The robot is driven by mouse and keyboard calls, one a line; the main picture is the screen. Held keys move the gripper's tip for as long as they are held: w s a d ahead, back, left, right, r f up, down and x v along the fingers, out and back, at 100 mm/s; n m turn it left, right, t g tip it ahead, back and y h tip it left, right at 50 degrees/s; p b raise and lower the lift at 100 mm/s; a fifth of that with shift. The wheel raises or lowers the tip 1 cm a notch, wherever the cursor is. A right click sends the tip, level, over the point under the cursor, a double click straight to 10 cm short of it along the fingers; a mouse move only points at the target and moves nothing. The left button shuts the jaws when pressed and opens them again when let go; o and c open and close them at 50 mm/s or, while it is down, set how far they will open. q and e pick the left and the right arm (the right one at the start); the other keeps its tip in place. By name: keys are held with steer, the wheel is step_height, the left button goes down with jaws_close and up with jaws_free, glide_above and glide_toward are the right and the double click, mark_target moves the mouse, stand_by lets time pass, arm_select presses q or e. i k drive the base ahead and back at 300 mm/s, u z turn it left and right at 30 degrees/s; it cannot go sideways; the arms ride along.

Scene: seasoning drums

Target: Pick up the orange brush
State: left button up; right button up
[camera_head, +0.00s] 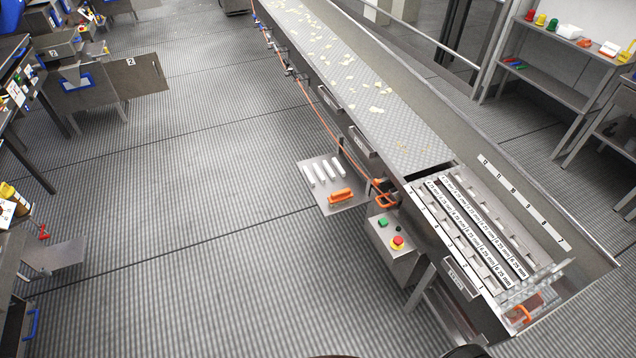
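An orange brush (341,195) lies on a small grey metal side shelf (322,200) fixed to the near side of the conveyor. Several white bars lie beside it on the same shelf. Nothing is touching the brush from above. Neither of my grippers shows in the head view.
A long conveyor (330,62) with pale chips runs from top to lower right, ending at a numbered slotted panel (470,235). A control box (391,250) with a red button (397,242) stands near the shelf. Open floor (200,220) lies left. A shelving rack (560,78) stands at right.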

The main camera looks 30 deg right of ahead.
mark_target(343, 196)
steer(key=z, duration=0.2)
steer(key=i, duration=1.05)
steer(key=z, duration=1.45)
steer(key=i, duration=0.75)
steer(key=z, duration=0.8)
